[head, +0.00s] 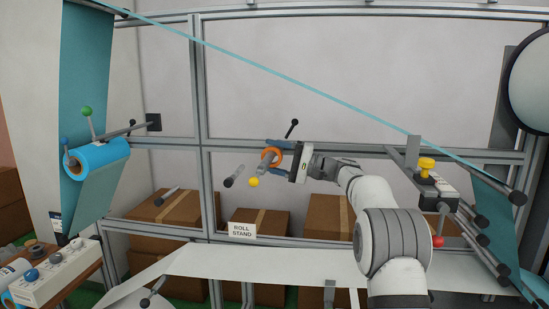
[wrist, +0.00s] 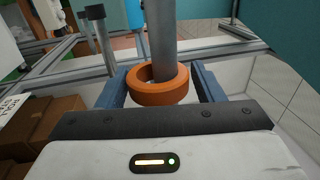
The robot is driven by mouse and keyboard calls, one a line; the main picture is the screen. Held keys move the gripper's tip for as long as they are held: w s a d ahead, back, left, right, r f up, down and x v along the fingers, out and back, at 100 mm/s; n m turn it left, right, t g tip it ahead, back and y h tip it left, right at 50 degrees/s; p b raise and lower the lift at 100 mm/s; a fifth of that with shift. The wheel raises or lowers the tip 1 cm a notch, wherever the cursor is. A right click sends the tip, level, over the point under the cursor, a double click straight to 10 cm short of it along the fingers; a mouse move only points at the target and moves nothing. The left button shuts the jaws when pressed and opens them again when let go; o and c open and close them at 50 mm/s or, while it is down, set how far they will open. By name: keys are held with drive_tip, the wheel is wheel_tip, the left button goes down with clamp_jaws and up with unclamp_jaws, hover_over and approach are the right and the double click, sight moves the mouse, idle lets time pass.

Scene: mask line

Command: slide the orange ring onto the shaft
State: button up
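The orange ring (head: 271,154) is between the two blue fingers of my gripper (head: 275,157), at the middle of the head view. In the wrist view the ring (wrist: 158,94) fills the gap between the fingers (wrist: 160,87), touching or nearly touching both. It looks slightly tilted. The grey shaft (wrist: 161,42) runs into the ring's hole, and its near end is hidden behind the ring's near wall. In the head view the shaft (head: 264,165) shows at the ring's left side. The ring appears to be around the shaft's end.
A yellow ball (head: 253,182) sits just below the ring. Another grey bar (head: 234,176) sticks out left of it, and a black-knobbed lever (head: 292,128) is above. Metal frame posts (head: 207,180) and cardboard boxes (head: 260,222) stand behind. A teal web (head: 300,84) crosses overhead.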

drive_tip(key=o, duration=0.3)
drive_tip(key=shift+o, duration=0.2)
drive_tip(key=b+v, duration=0.2)
drive_tip(key=v, duration=0.5)
drive_tip(key=s+a+f+m+g+h, duration=0.1)
drive_tip(key=s+a+f+h, duration=0.1)
drive_tip(key=s+f+h, duration=0.55)
drive_tip(key=s+a+f+m+h, duration=0.15)
drive_tip(key=s+f, duration=0.25)
drive_tip(key=s, duration=0.7)
drive_tip(key=s+d+f+n+h, duration=0.1)
drive_tip(key=s+d+f+h, duration=0.2)
drive_tip(key=s+f, duration=0.35)
drive_tip(key=s+d+f+n+h, duration=0.2)
drive_tip(key=s+d+f+h, duration=0.15)
drive_tip(key=s, duration=0.55)
drive_tip(key=s+d+f+n+h, duration=0.1)
drive_tip(key=s+d+f+h, duration=0.1)
drive_tip(key=s+f+h, duration=0.45)
drive_tip(key=s+r+t+y+p, duration=0.1)
drive_tip(key=s+r+y+p, duration=0.1)
drive_tip(key=s+r+p, duration=0.2)
wheel_tip(320, 180, up, 9)
drive_tip(key=p, duration=0.3)
drive_tip(key=shift+d+n+p, duration=0.3)
drive_tip(key=shift+d+n, duration=0.05)
drive_tip(key=shift+d, duration=0.05)
drive_tip(key=shift+w+f, duration=0.1)
drive_tip(key=shift+f, duration=0.1)
